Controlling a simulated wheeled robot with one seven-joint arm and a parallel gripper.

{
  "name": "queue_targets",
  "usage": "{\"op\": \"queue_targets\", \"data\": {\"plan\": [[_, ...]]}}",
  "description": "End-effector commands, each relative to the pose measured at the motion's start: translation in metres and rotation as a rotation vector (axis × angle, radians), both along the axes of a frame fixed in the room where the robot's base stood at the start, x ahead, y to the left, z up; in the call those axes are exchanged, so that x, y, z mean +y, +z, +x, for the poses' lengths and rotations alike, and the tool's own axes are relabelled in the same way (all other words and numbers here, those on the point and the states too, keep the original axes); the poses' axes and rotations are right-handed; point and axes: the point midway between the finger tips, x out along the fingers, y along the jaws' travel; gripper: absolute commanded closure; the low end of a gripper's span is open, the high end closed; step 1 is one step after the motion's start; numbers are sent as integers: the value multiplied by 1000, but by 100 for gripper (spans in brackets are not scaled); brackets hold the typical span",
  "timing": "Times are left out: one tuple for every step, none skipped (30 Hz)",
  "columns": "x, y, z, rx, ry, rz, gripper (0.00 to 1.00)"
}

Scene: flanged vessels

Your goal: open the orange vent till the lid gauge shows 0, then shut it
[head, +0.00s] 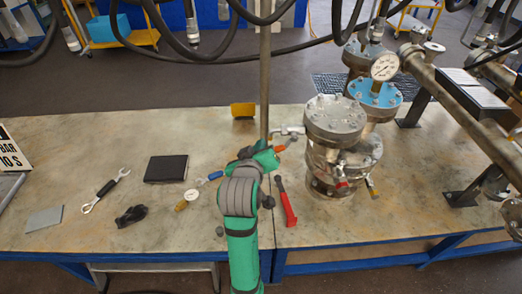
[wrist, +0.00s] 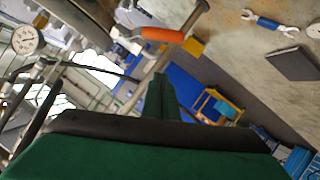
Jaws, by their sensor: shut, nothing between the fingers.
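The orange vent handle (head: 281,148) hangs from a small metal valve (head: 290,131) on the left of the grey-lidded vessel (head: 335,122). In the wrist view the orange handle (wrist: 163,34) lies across the upper middle, beyond my fingers. The white dial gauge (head: 385,67) stands by the blue lid (head: 375,95) behind; its needle is too small to read. It also shows at the left of the wrist view (wrist: 25,40). My green gripper (head: 268,158) is shut and empty, close to the handle's left; whether it touches cannot be told.
A vertical pole (head: 265,80) stands just behind my gripper. A red-handled tool (head: 285,203) lies to the right of my arm. A black box (head: 166,169), a wrench (head: 105,190) and a yellow block (head: 243,110) are on the table. Hoses hang above. Pipework fills the right.

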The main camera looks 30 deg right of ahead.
Motion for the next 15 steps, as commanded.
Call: {"op": "queue_targets", "data": {"plan": [[-7, -4, 7, 2, -1, 1, 100], [-11, -6, 10, 2, -1, 1, 100], [-16, -9, 15, 2, -2, 1, 100], [-20, -11, 19, 1, -3, 1, 100], [-23, -13, 23, 1, -3, 1, 100], [-28, -16, 28, 1, -3, 1, 100], [-31, -18, 31, 1, -3, 1, 100], [-35, -20, 34, 2, -2, 2, 100], [-36, -27, 30, 3, -3, 1, 100], [-37, -31, 27, 4, -3, 2, 100], [-38, -35, 25, 4, -3, 1, 100], [-40, -39, 23, 2, -3, 0, 100], [-41, -41, 22, 2, -3, 0, 100], [-42, -44, 20, 3, -3, 1, 100], [-44, -47, 19, 2, -4, 1, 100]]}}
